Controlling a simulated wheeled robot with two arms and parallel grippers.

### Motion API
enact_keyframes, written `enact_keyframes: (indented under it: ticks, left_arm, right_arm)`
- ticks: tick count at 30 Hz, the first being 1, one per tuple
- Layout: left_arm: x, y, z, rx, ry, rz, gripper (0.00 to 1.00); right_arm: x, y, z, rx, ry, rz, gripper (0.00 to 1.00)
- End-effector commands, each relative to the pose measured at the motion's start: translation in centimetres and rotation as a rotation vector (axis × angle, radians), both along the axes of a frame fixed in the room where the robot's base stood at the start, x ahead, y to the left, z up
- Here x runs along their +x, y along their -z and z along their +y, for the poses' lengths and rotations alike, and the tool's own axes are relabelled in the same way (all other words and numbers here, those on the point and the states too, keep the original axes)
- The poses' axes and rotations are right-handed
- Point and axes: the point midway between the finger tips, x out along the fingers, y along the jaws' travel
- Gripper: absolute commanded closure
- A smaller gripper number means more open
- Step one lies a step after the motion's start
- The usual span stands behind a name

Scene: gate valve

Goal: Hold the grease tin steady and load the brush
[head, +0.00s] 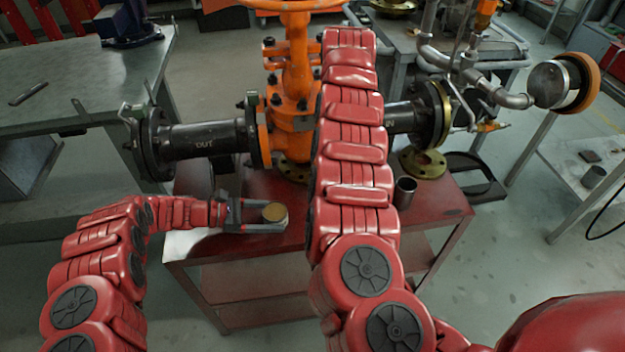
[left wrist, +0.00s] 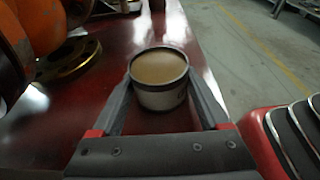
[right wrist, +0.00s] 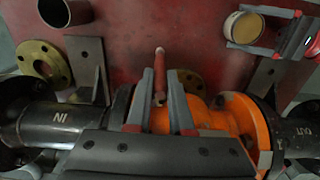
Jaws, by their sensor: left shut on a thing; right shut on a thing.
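The grease tin (head: 275,213) is a small pale round tin with a tan, full-looking top, near the left front part of the red bench. My left gripper (head: 262,216) is shut around its sides. In the left wrist view the tin (left wrist: 159,80) stands upright between the two fingers. In the right wrist view it shows at the top right (right wrist: 243,27). My right gripper (right wrist: 158,108) is shut on the brush (right wrist: 159,72), whose thin red part rises between the fingers. The brush is above the valve, well apart from the tin. The head view hides the right gripper and brush.
The orange gate valve (head: 294,75) with black flanged pipes stands on the red bench (head: 440,205). A dark open cup (head: 405,192) and a brass flange (head: 424,163) are at the bench's right. A grey workbench (head: 70,90) is at left. Bench space around the tin is clear.

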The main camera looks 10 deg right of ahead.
Motion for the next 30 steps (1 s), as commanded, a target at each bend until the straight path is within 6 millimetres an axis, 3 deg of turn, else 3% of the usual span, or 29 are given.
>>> enact_keyframes:
  ticks: [14, 30]
  left_arm:
    - [0.0, 0.0, 0.0, 0.000, 0.000, 0.000, 0.53]
    - [0.0, 0.0, 0.0, 0.000, 0.000, 0.000, 0.53]
  right_arm:
    - [0.2, -0.2, 0.0, 0.005, 0.007, 0.000, 1.00]
    - [3.3, -2.2, 1.5, 0.110, 0.139, -0.007, 1.00]
